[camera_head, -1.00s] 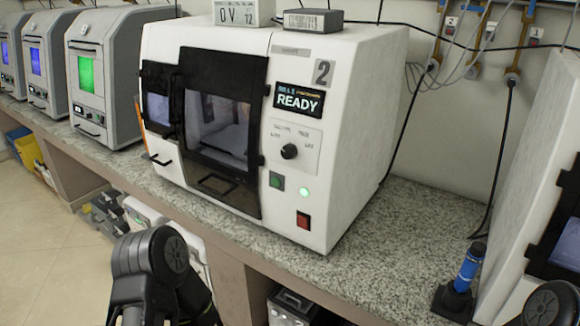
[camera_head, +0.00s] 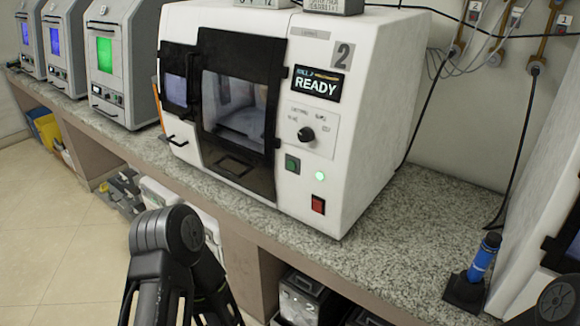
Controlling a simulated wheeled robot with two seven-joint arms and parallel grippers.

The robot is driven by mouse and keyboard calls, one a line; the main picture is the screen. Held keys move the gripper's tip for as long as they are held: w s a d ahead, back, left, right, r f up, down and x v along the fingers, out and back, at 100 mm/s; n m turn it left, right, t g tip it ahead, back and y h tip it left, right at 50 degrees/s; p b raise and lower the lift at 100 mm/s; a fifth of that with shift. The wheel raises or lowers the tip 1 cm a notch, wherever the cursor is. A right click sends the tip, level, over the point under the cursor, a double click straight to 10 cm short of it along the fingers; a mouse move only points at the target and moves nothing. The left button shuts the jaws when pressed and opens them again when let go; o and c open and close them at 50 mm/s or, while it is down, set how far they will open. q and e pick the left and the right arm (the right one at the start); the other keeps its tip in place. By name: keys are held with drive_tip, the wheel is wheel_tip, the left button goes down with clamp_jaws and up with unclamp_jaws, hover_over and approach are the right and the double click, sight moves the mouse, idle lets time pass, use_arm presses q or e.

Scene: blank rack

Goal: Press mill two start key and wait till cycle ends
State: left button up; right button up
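Mill two (camera_head: 370,125) is a white machine marked "2" on the granite counter, with a dark-framed windowed door (camera_head: 238,110) that looks closed. Its display (camera_head: 318,84) reads READY. Below a black knob (camera_head: 306,134) are a green square key (camera_head: 292,164), a small lit green lamp (camera_head: 320,176) and a red square key (camera_head: 318,205). The keys are unlabelled as far as I can see. A dark part of my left arm (camera_head: 175,250) is in front of the counter, low and left of the keys. A bit of my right arm shows at the bottom right corner. Neither gripper's fingers can be seen.
Grey machines with lit screens (camera_head: 105,55) stand along the counter to the left. A blue-handled tool in a black stand (camera_head: 475,272) is at the right, beside another white machine (camera_head: 545,190).

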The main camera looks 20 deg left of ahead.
use_arm(q)
clamp_jaws()
idle(0.3)
idle(1.1)
